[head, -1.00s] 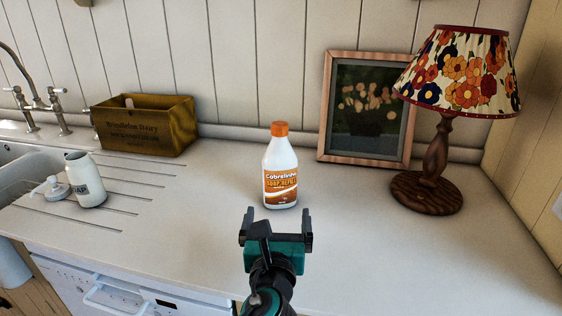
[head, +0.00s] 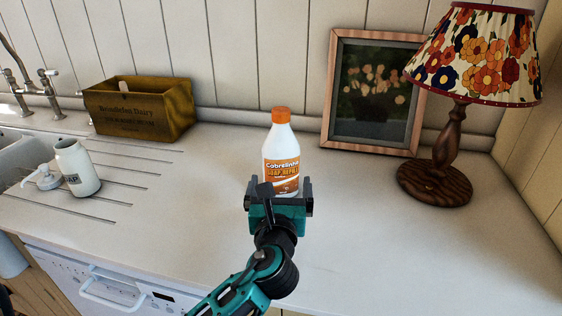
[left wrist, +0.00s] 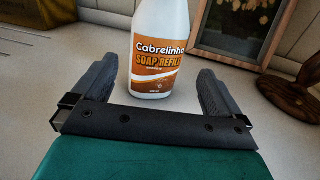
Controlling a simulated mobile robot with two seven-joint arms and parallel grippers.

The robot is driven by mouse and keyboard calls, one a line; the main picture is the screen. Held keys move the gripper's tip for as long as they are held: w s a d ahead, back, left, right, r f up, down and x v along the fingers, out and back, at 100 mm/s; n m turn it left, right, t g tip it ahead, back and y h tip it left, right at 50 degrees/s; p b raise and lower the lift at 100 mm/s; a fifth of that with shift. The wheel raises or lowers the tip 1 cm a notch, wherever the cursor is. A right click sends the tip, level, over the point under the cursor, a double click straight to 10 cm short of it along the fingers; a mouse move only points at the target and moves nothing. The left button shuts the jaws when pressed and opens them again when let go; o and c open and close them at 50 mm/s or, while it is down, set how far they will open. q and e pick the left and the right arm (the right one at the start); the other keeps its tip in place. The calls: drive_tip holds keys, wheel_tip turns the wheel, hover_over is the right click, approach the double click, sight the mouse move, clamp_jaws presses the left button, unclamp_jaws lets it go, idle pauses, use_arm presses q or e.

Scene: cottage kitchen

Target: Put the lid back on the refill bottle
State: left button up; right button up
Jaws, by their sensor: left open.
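The refill bottle (head: 282,160) stands upright on the counter, white with an orange label reading "Cabrelinho SOAP REFILL". Its orange lid (head: 281,115) sits on its top in the head view. In the left wrist view the bottle (left wrist: 158,55) stands ahead, its top cut off by the frame. My left gripper (head: 279,186) is open and empty, just in front of the bottle's lower part. In the left wrist view its fingers (left wrist: 152,82) are spread wide, with the bottle just beyond, roughly in line with the gap. My right gripper is not in view.
A white soap dispenser bottle (head: 77,168) stands at left with its pump top (head: 42,177) beside it. A wooden box (head: 138,108) is behind them. A framed picture (head: 373,91) and a flowered lamp (head: 462,90) stand at right. The counter's right front is clear.

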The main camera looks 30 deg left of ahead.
sight(280, 168)
use_arm(q)
drive_tip(key=shift+x, duration=2.35)
drive_tip(key=shift+a, duration=0.1)
drive_tip(key=x, duration=0.5)
drive_tip(key=shift+a, duration=0.1)
drive_tip(key=c, duration=0.9)
